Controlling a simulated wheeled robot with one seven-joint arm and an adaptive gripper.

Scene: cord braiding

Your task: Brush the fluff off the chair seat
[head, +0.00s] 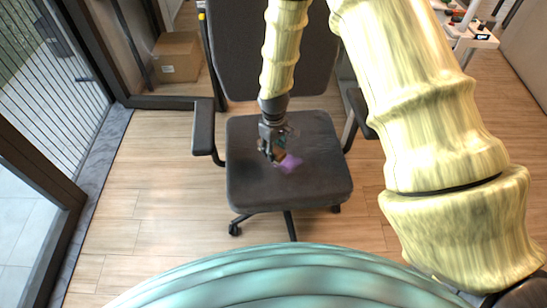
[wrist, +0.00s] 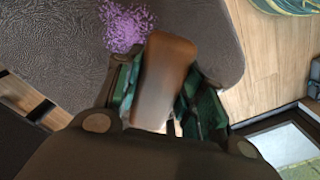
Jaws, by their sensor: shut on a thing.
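The dark grey chair seat (head: 310,190) is in the middle of the head view; its textured surface also shows in the wrist view (wrist: 50,40). My gripper (head: 272,150) is over the seat, pointing down. In the wrist view, its green-padded fingers (wrist: 160,98) are shut on a brown brush handle (wrist: 165,75). A purple fluffy patch (wrist: 125,27) shows beside the handle's far end, and in the head view it is a small purple spot (head: 290,163). I cannot tell whether the purple is loose fluff on the seat or bristles, nor whether the brush touches the seat.
The chair's backrest (head: 300,75) rises behind the seat. Armrests flank it, the left one (head: 204,127) and the right one (head: 362,112). A cardboard box (head: 178,57) stands at the back left. Wooden floor (head: 165,185) is clear left of the chair.

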